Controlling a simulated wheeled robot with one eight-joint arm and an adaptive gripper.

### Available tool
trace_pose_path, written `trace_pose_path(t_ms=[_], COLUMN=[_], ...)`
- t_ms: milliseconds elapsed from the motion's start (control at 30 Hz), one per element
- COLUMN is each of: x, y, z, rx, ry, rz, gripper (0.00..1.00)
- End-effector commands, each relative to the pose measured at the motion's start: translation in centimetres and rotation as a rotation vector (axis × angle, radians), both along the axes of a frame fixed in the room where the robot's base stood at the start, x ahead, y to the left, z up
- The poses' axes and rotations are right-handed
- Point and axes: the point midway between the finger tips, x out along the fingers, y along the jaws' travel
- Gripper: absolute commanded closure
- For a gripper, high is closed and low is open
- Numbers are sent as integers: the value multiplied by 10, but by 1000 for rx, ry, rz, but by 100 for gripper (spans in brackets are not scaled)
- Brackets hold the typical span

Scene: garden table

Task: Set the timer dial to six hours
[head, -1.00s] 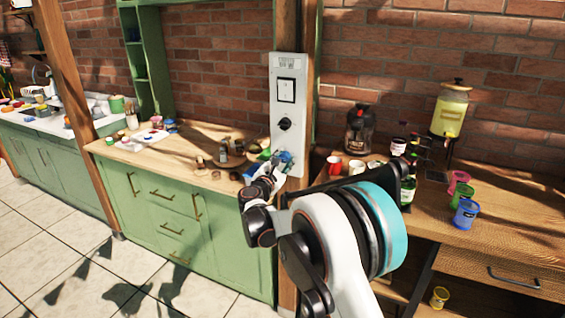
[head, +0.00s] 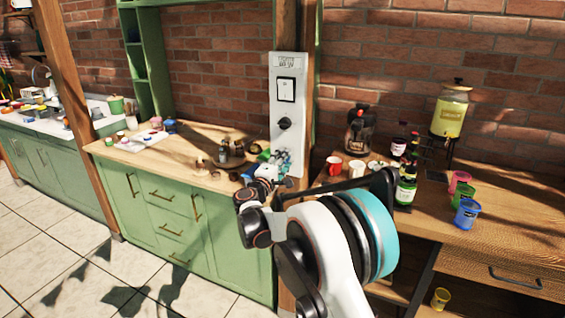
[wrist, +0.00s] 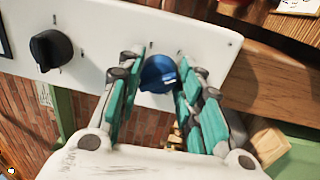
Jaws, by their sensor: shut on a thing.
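A tall white control panel (head: 288,110) is fixed to the wooden post. It bears a switch (head: 286,90), a black dial (head: 285,123) and a blue dial below, which my gripper (head: 277,165) mostly hides in the head view. In the wrist view the blue dial (wrist: 158,74) sits between the teal pads of my gripper (wrist: 160,82), which is shut on it. A short mark shows on the panel just above the blue dial. Any hour markings are too small to read.
Left of the panel, a green cabinet's wooden top (head: 190,160) holds small items. To the right, a wooden table (head: 500,235) carries mugs (head: 334,165), a green bottle (head: 406,185), a drink dispenser (head: 449,112) and coloured cups (head: 466,212).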

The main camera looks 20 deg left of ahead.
Motion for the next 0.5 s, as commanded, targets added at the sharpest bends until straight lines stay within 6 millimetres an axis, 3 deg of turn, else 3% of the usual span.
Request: trace_pose_path(t_ms=[500], x=[0], y=[1], z=[-3], rx=[492], ry=[-36], rz=[-1], gripper=[91])
